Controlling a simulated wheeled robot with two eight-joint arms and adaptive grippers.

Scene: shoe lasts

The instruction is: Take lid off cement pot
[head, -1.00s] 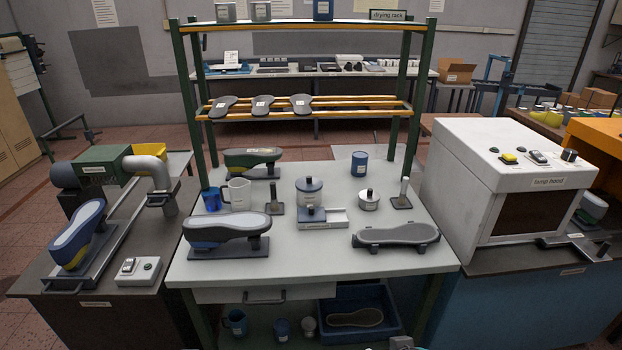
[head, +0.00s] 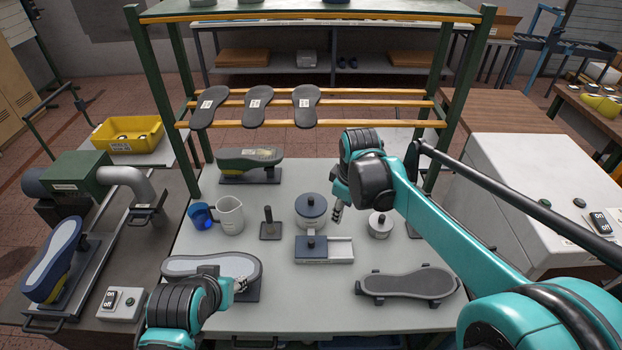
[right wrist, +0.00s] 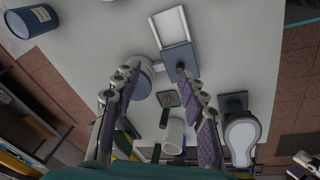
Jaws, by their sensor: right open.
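A grey pot with a dark blue lid and black knob (head: 311,207) stands on the white table's middle. A smaller silver pot with a black knob (head: 379,224) stands right of it. Both lids are on; I cannot read which label says cement. My right gripper (head: 336,213) is open and empty, above the table between the two pots. In the right wrist view its fingers (right wrist: 158,74) are spread, and the blue-lidded pot (right wrist: 143,82) is partly hidden behind the left finger. My left gripper (head: 240,284) is near the front shoe last; its jaw state is unclear.
A blue slide box (head: 311,255) stands in front of the blue-lidded pot. A post stand (head: 269,228), a white jug (head: 231,215) and a blue mug (head: 201,216) are left of it. A sole-shaped block (head: 405,282) lies front right. The drying rack (head: 440,120) rises behind.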

